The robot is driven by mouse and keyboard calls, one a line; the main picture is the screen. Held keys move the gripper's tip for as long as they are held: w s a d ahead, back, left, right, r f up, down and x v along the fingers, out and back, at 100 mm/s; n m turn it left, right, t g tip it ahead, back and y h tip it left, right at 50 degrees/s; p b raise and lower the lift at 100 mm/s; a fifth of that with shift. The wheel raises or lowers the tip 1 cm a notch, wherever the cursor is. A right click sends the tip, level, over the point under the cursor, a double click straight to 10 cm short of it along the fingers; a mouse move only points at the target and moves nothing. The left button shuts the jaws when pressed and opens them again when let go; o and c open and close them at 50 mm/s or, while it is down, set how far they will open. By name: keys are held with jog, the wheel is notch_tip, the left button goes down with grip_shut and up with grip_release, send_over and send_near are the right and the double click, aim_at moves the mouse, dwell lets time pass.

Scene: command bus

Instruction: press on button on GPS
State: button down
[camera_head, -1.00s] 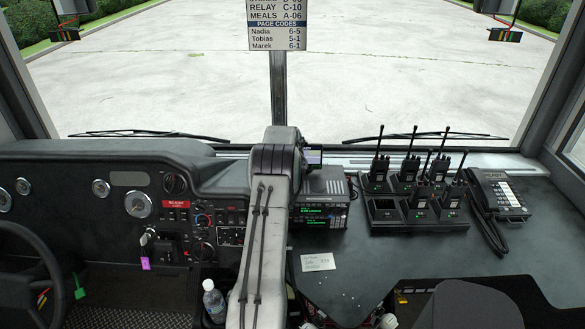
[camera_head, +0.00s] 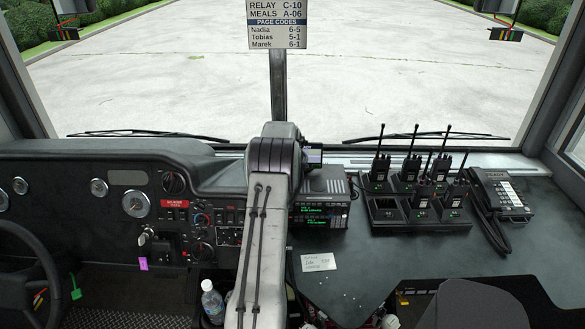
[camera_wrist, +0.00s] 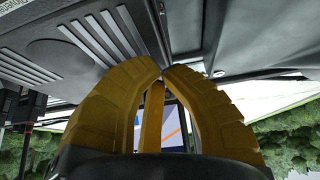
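The GPS (camera_head: 314,155) is a small dark unit with a lit screen, just right of my arm's upper end in the head view. Part of it is hidden behind my arm. In the wrist view its screen (camera_wrist: 172,128) shows blue, white and orange between my yellow fingers. My gripper (camera_wrist: 162,71) has its fingertips together, with nothing visible between them. The fingers are in front of the GPS and cover much of it. I cannot make out its on button or tell whether the fingers touch the unit. My gripper is hidden in the head view.
A radio unit (camera_head: 320,210) with green displays stands right of my arm. Several handheld radios sit in a charger (camera_head: 388,215), with a desk phone (camera_head: 502,192) beyond. A steering wheel (camera_head: 20,275) is at left. Open counter lies below the charger.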

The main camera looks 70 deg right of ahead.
jog(key=shift+s+a+r+b, duration=0.1)
jog(key=shift+s+a+b, duration=0.1)
jog(key=shift+a+b, duration=0.35)
jog(key=shift+s+a+r+b, duration=0.1)
jog(key=shift+s+a+b, duration=0.1)
jog(key=shift+a+b, duration=0.3)
jog(key=shift+s+a+r+b, duration=0.2)
jog(key=shift+a+b, duration=0.1)
jog(key=shift+a, duration=0.25)
jog(key=shift+s+a+r+b, duration=0.15)
jog(key=shift+a+b, duration=0.15)
jog(key=shift+a, duration=0.25)
jog(key=shift+w, duration=0.1)
